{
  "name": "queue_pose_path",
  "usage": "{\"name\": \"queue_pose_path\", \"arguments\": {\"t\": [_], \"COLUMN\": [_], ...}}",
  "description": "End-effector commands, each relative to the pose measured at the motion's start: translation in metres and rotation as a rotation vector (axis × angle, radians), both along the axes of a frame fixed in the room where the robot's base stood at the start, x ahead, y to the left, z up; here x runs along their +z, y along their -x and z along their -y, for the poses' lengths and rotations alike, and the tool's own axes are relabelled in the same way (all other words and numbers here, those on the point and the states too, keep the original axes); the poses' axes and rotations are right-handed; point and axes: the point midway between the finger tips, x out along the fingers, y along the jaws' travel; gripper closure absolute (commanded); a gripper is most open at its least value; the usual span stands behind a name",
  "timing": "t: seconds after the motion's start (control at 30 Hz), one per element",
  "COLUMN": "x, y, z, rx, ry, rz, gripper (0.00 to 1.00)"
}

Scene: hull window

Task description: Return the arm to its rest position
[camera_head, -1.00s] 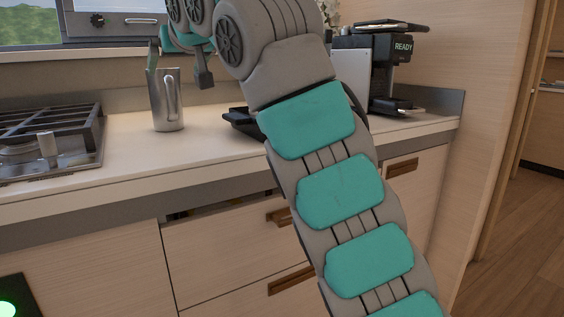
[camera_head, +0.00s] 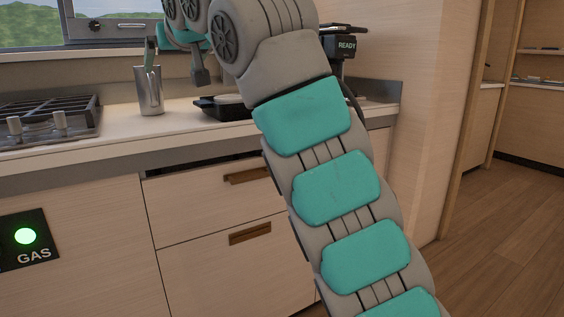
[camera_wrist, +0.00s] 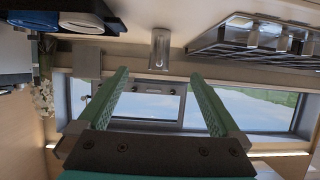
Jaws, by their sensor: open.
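My arm rises from the lower right of the head view and bends over the counter, its upper part cut off by the top edge. My gripper (camera_wrist: 160,76) shows in the wrist view as two teal fingers spread wide, with nothing between them. In the head view one teal finger (camera_head: 150,53) shows just above a metal mug (camera_head: 149,92), partly overlapping its outline; I cannot tell whether they touch. The mug stands upright on the counter. It also shows in the inverted wrist view (camera_wrist: 159,50), beyond the fingers.
A gas stove (camera_head: 45,121) is on the left of the counter (camera_head: 120,128). A black tray (camera_head: 225,107) and a coffee machine marked READY (camera_head: 346,46) are partly behind my arm. Drawers (camera_head: 215,195) and a lit GAS panel (camera_head: 27,238) are below. Open floor (camera_head: 490,230) lies right.

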Motion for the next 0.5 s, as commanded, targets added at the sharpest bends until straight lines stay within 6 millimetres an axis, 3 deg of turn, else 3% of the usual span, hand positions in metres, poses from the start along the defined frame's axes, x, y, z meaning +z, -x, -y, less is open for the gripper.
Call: {"name": "queue_pose_path", "arguments": {"t": [0.27,0.5], "x": [-0.007,-0.021], "y": [-0.012,-0.026], "z": [0.020,0.048], "rx": [-0.058,-0.135], "ry": [0.014,0.031], "rz": [-0.037,-0.095], "gripper": [0.00,0.00]}}
